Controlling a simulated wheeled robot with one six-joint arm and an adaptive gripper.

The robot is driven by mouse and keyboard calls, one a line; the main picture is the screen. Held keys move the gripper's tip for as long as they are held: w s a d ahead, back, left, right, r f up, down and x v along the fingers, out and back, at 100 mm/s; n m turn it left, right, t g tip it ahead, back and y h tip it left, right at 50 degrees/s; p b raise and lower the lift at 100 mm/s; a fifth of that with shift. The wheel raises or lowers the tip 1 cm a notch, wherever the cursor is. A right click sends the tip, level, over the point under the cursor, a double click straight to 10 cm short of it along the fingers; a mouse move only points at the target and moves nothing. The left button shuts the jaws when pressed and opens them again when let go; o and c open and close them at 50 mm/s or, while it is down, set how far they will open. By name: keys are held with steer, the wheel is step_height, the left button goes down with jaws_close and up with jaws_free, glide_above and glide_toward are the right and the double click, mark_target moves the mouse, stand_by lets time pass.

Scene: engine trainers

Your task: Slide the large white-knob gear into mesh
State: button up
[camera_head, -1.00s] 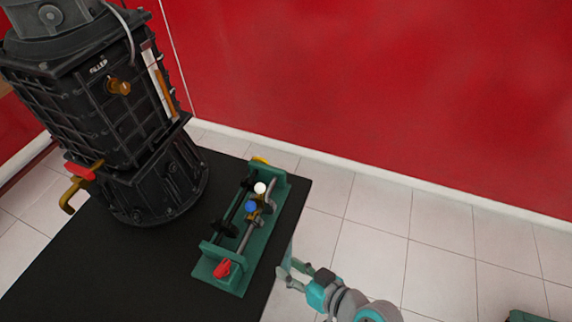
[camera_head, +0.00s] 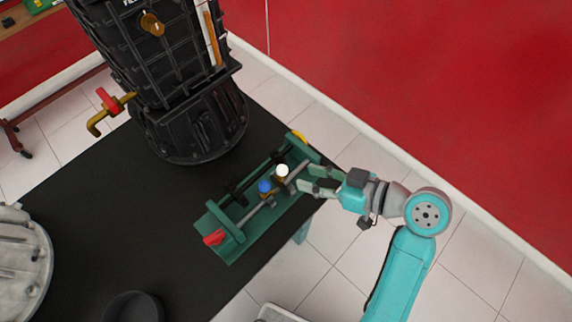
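The green gear trainer (camera_head: 236,249) stands on the black table, with shafts running along its length. The white knob (camera_head: 282,170) sits on a brassy gear part (camera_head: 280,179) near the trainer's far end. A blue knob (camera_head: 265,186) is close by, to its lower left. My gripper (camera_head: 307,179) comes in from the right, at the trainer's right side. Its two fingers are apart and point toward the white knob, with a small gap to it in the picture. Nothing shows between them. The gear teeth are too small to tell whether they mesh.
A red handle (camera_head: 214,237) is at the trainer's near end and a yellow part (camera_head: 298,137) at its far end. A large black gearbox (camera_head: 190,120) stands behind left. A dark round bowl (camera_head: 132,306) is at the front. The black table (camera_head: 110,230) is clear between them.

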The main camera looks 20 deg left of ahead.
mark_target(287, 171)
steer(key=x, duration=0.8)
steer(key=shift+a+f, duration=0.1)
steer(key=shift+a, duration=0.1)
jaws_close()
